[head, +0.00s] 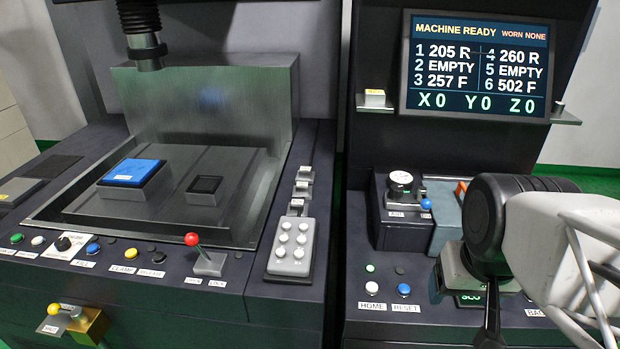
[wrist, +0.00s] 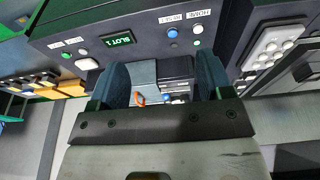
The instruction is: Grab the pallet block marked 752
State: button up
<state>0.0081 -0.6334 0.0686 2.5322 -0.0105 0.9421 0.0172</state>
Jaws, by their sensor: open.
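I can read the number 752 on nothing in either view. A blue-topped block (head: 135,172) sits on the left of the machine's work table, and I cannot tell any number on it. My gripper (wrist: 162,80) is open in the wrist view, with its two dark blue fingers apart and nothing held between them. Beyond the fingers are the control console and a grey-blue part with an orange handle (wrist: 140,98). In the head view my arm covers the right of the console, and the fingertips are mostly hidden.
The work table (head: 120,208) also bears a small dark square fixture (head: 203,188). A spindle (head: 145,50) hangs above. A red-knobbed lever (head: 208,262) stands in front. The screen (head: 478,65) reads MACHINE READY. In the wrist view, several yellow-orange blocks (wrist: 70,90) are at left, their markings unreadable.

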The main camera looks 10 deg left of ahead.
jog(key=shift+w, duration=0.1)
jog(key=w+a+f+m+g+y, duration=0.15)
jog(key=w+a+m+y, duration=0.35)
jog(key=w, duration=0.8)
jog(key=w+a+m+g+y, duration=0.25)
jog(key=w+a, duration=0.45)
jog(key=w, duration=0.7)
jog(key=m+y, duration=0.6)
jog(key=m, duration=0.4)
send_near(306, 184)
jog(key=a, duration=0.1)
jog(key=a+f, duration=0.1)
jog(key=a, duration=0.1)
jog(key=shift+s+f+t, duration=0.1)
jog(key=shift+f+t, duration=0.1)
jog(key=shift+t, duration=0.1)
jog(key=shift+x, duration=1.25)
jog(key=shift+a, duration=0.1)
